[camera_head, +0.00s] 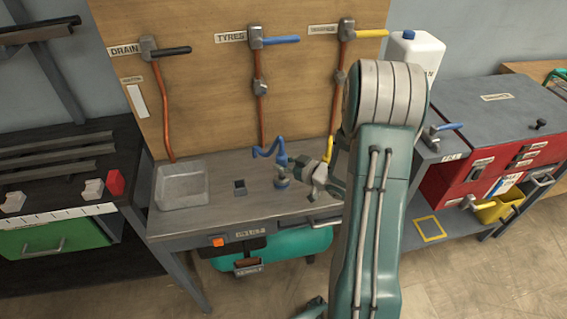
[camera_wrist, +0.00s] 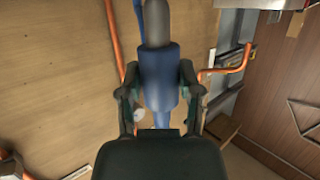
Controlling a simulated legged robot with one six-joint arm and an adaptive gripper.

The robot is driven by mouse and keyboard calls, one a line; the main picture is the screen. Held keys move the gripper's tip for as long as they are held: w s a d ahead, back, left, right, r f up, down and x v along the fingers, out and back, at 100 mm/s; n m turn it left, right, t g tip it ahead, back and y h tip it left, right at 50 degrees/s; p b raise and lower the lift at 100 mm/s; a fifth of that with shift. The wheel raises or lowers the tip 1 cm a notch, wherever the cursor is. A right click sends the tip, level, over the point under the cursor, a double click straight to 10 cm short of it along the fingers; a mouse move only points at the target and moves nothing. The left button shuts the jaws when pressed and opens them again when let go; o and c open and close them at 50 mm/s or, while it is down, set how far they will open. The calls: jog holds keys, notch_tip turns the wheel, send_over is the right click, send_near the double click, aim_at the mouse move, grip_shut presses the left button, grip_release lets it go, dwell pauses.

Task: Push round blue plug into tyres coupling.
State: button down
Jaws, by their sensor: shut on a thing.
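My gripper (camera_head: 286,165) is over the bench, below the TYRES label (camera_head: 231,37). In the wrist view my gripper (camera_wrist: 160,92) is shut on the round blue plug (camera_wrist: 159,75), a blue cylinder with a grey rounded end, between its two fingers. A blue curved piece (camera_head: 267,151) shows beside the gripper in the head view. The TYRES line has a blue-handled valve and a copper pipe with a grey fitting (camera_head: 262,88) partway down. I cannot tell whether this fitting is the tyres coupling. No contact between plug and coupling is visible.
The bench (camera_head: 225,214) carries a grey tray (camera_head: 182,183) at left and a small dark block (camera_head: 240,187). Other copper pipes run down the wooden panel (camera_head: 205,85). A white canister (camera_head: 414,55) and a red drawer cabinet (camera_head: 480,160) stand at right.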

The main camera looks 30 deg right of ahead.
jog(key=shift+f, duration=1.15)
jog(key=shift+c, duration=1)
grip_release()
jog(key=v, duration=1.2)
jog(key=shift+f, duration=0.1)
